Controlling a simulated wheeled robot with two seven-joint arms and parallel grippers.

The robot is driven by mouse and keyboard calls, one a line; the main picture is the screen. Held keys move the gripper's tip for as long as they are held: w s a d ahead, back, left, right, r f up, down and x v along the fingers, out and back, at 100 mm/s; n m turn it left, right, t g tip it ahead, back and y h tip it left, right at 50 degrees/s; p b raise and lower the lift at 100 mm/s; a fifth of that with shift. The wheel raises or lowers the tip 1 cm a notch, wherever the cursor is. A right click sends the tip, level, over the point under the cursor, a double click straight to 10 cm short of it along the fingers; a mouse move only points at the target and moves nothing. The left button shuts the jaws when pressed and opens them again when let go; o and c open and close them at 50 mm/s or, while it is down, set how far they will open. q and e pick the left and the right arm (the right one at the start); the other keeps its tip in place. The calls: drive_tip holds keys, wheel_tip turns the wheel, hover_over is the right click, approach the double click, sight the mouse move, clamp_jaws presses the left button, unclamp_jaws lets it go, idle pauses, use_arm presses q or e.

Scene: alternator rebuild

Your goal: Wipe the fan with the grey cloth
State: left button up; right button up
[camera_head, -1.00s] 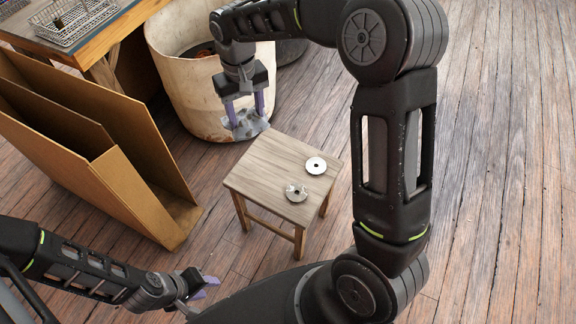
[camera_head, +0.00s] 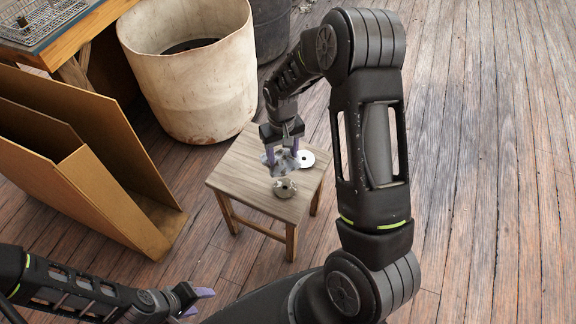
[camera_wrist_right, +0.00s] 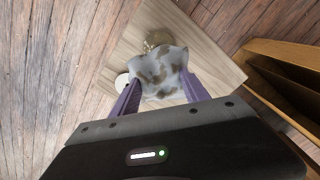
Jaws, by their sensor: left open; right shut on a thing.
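The grey, brown-stained cloth (camera_head: 280,163) hangs bunched between the purple fingers of my right gripper (camera_head: 282,154), which is shut on it over the stool. The cloth also shows in the right wrist view (camera_wrist_right: 163,74). A small round metal part (camera_head: 284,188), apparently the fan, lies on the stool just in front of the cloth; it shows partly behind the cloth in the right wrist view (camera_wrist_right: 156,39). I cannot tell whether cloth and part touch. My left gripper (camera_head: 203,301) is open and empty, low at the left.
The wooden stool (camera_head: 232,172) stands on a plank floor. A tall open cardboard box (camera_head: 110,195) is to its left, and a large worn white bin (camera_head: 200,90) stands behind. A workbench with a wire basket (camera_head: 40,22) is at the back left. Floor at the right is clear.

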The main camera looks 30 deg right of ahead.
drive_tip(key=shift+s+d+f, duration=0.25)
drive_tip(key=shift+d+f, duration=0.1)
drive_tip(key=shift+f, duration=0.25)
drive_tip(key=shift+s+d+f, duration=0.25)
drive_tip(key=shift+d+f, duration=0.1)
drive_tip(key=shift+f, duration=0.25)
